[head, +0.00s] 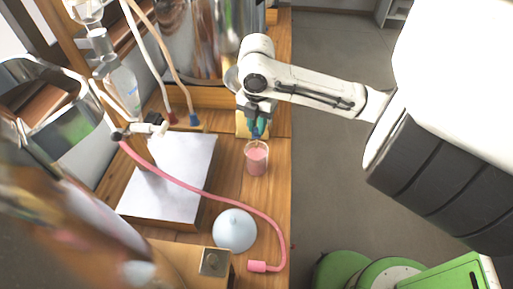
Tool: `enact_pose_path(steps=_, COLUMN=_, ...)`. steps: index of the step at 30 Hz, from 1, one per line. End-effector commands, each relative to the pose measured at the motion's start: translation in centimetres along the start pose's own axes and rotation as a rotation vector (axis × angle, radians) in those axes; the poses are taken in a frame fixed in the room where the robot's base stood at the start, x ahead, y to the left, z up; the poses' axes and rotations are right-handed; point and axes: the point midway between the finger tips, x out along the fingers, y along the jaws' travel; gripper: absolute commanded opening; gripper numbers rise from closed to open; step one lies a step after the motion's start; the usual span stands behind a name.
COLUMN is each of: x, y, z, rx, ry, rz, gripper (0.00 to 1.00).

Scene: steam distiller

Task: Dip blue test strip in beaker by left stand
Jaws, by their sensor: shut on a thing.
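My gripper (256,116) is small in the head view, at the end of my white arm, pointing down. It is shut on the blue test strip (256,131), of which a short blue piece shows below the fingers. The strip is just above the far rim of the beaker (257,148). The beaker is clear glass with pink liquid and stands on the wooden bench. I cannot tell whether the strip's lower end is inside the rim. The left stand (102,68) carries a glass vessel (123,90) at upper left.
A yellow item (242,124) sits behind the beaker. A pink hose (225,201) crosses the white-topped block (180,180) and curls on the bench. A pale blue funnel-like cone (234,231) lies in front. Shiny metal vessels stand behind and left. The bench's right edge is close to the beaker.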

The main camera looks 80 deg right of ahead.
Motion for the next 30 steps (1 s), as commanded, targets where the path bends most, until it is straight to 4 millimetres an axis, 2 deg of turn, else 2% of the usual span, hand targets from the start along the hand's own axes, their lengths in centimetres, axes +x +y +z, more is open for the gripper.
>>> enact_pose_path(steps=16, x=-0.1, y=0.0, z=0.0, rx=0.0, ry=-0.001, rz=0.0, gripper=0.0)
enact_pose_path(steps=30, x=-4.2, y=0.0, z=0.1, rx=0.001, ry=-0.001, rz=0.0, gripper=0.0)
